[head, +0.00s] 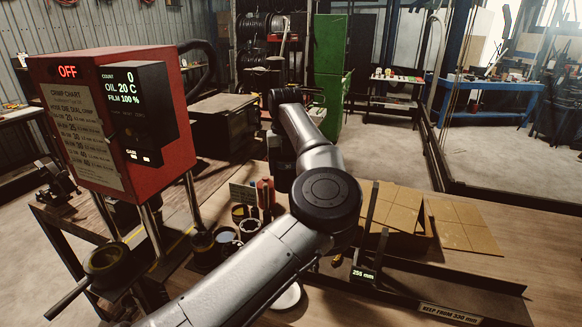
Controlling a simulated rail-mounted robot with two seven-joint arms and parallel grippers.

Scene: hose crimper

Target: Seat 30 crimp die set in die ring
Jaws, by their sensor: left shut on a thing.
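The red crimper (115,120) stands at the left on metal posts; its display reads OFF, count 0. A round olive ring-shaped part with a handle (105,258) is low at its front; I cannot tell if this is the die ring. Several round die sets (249,226) stand in a group on the bench right of the crimper; I cannot read which is the 30 set. My left arm crosses the bench, and my left gripper (282,165) points down behind its elbow, beyond the dies. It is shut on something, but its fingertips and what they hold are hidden. My right gripper is out of view.
A red-handled tool (265,192) stands beside the dies. Tan square panels (402,208) lie on the bench at right. A dark cabinet (222,128) stands behind the bench.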

